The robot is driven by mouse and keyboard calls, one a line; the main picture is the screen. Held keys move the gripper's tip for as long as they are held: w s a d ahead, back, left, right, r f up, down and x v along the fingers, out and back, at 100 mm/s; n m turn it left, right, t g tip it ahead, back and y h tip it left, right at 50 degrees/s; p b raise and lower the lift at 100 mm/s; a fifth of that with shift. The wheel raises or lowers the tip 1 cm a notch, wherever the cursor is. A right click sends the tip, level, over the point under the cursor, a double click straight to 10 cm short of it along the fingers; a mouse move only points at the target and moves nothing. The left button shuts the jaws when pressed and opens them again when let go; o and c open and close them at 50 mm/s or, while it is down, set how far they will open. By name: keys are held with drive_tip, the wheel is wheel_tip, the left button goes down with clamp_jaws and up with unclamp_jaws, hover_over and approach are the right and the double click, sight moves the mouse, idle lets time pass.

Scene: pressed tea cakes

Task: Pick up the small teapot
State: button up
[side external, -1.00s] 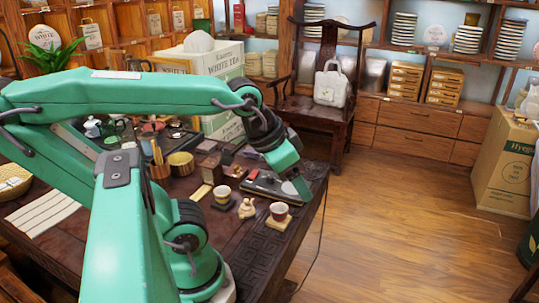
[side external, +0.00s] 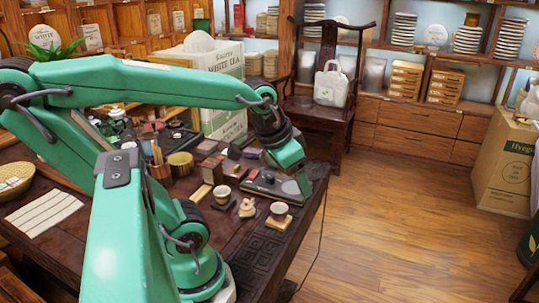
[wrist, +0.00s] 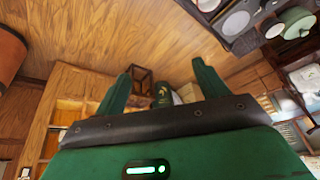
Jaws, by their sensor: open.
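I cannot single out the small teapot with certainty. In the side view my gripper (side external: 303,184) hangs near the table's right edge, away from the pot-like thing.
A chair (side external: 330,60) stands behind. The floor (side external: 400,220) to the right is clear.

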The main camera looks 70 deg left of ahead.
drive_tip(key=a+f+n+g, duration=0.25)
drive_tip(key=a+f, duration=0.45)
drive_tip(key=a, duration=0.5)
drive_tip(key=n+g, duration=0.1)
drive_tip(key=g, duration=0.1)
hover_over(246, 200)
drive_tip(key=shift+h, duration=0.4)
drive_tip(key=f, duration=0.7)
drive_tip(key=shift+w+a, duration=0.2)
drive_tip(key=shift+f, duration=0.1)
drive_tip(key=shift+f, duration=1.15)
drive_tip(key=shift+s+d+f, duration=0.1)
drive_tip(key=shift+f, duration=1.2)
drive_tip(key=shift+s+d+f, duration=0.1)
drive_tip(key=shift+f, duration=1.2)
drive_tip(key=shift+c, duration=0.4)
drive_tip(key=c, duration=1)
